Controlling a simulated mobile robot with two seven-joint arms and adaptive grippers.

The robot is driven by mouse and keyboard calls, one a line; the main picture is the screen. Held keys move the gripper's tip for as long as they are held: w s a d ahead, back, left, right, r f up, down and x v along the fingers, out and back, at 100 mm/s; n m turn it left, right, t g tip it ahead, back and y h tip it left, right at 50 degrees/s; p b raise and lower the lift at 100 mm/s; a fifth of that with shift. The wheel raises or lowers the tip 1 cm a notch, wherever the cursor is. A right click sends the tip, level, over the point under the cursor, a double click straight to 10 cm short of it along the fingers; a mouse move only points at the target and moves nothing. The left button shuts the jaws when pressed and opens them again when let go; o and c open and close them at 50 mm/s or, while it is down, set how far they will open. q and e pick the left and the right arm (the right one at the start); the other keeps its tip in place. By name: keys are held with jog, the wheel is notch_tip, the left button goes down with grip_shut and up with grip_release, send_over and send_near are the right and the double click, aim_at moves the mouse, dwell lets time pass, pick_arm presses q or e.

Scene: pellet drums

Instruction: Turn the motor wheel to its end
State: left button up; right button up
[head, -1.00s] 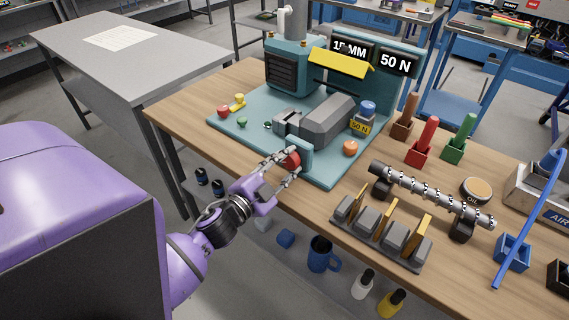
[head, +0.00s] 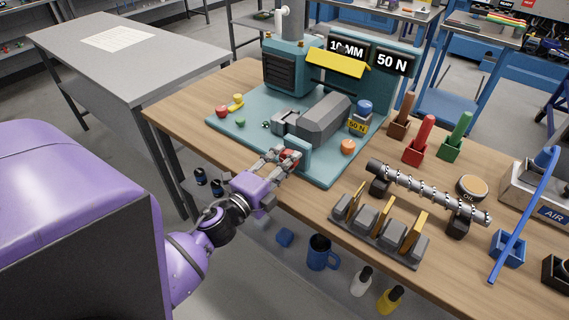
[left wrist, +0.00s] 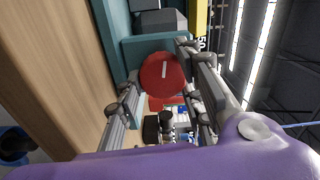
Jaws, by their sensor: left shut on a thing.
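The motor wheel is a small red knob (head: 291,157) on the teal block at the front of the teal machine (head: 238,130). In the left wrist view the red knob (left wrist: 160,80) faces me, with a white mark running nearly upright on it. My left gripper (head: 283,155) is shut on the knob, with one finger on each side; both fingers also show in the left wrist view (left wrist: 165,92). The fingers partly hide the knob in the head view. A display (head: 347,49) seems to read 10 MM, another (head: 392,63) 50 N. My right gripper is not in view.
On the machine's base, a grey motor-like block (head: 312,118) stands behind the knob. An orange knob (head: 348,147) and a blue knob (head: 364,107) are to the right. A rack of grey blocks (head: 375,238) and a ribbed shaft (head: 425,190) lie farther right on the bench.

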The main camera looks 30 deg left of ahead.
pick_arm(q)
jog(key=shift+s+a+f, duration=0.1)
jog(key=shift+f, duration=0.3)
jog(key=o, duration=1)
jog(key=shift+o, duration=0.3)
jog(key=shift+r, duration=0.15)
jog(key=s+a, duration=0.1)
jog(key=s, duration=1.1)
